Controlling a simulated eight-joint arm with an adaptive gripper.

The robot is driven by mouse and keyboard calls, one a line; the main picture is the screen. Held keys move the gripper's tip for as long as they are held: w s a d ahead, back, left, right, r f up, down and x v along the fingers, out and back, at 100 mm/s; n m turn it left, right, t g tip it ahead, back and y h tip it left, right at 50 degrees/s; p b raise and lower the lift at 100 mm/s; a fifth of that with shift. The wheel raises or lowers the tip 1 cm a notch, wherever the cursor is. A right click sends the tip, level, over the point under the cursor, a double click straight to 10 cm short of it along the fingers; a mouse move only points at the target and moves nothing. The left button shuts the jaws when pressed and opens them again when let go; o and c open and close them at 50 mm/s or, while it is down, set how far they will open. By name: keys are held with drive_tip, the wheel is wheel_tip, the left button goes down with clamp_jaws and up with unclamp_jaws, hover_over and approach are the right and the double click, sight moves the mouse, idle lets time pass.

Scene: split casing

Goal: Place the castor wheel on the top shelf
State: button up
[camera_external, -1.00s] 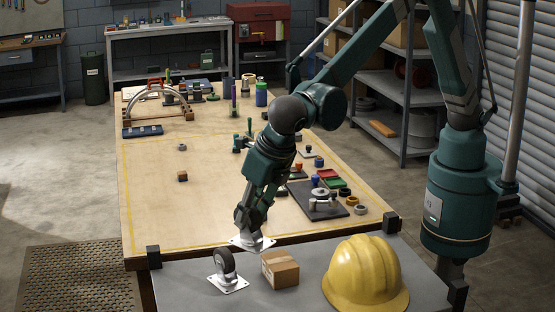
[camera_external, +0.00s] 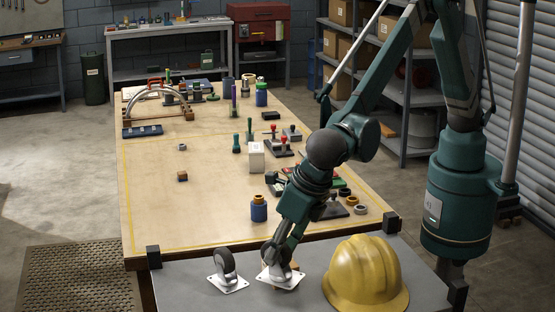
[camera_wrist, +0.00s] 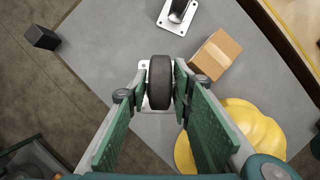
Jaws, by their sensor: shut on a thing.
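My gripper (camera_external: 278,250) is shut on a castor wheel (camera_wrist: 160,82), with the dark tyre between its green fingers. Its white mounting plate (camera_external: 281,279) is below the fingers, over the grey shelf surface (camera_external: 190,252). I cannot tell whether the plate touches that surface. A second castor (camera_external: 226,266) stands on its plate on the grey shelf, just left of the held one. It also shows at the top of the wrist view (camera_wrist: 172,24).
A yellow hard hat (camera_external: 365,278) sits right of my gripper on the grey shelf. A cardboard box (camera_wrist: 216,54) is mostly hidden behind the held castor in the external view. Black posts (camera_external: 153,257) mark the shelf corners. The wooden table (camera_external: 160,215) lies beyond.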

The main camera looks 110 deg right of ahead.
sight(277, 272)
drive_tip(key=shift+f, duration=3.15)
drive_tip(key=shift+f+p, duration=0.3)
drive_tip(key=shift+f, duration=1.5)
drive_tip(key=shift+f, duration=0.15)
drive_tip(key=o, duration=1)
drive_tip(key=shift+o, duration=0.2)
drive_tip(key=v, duration=1.2)
drive_tip(key=shift+b, duration=0.3)
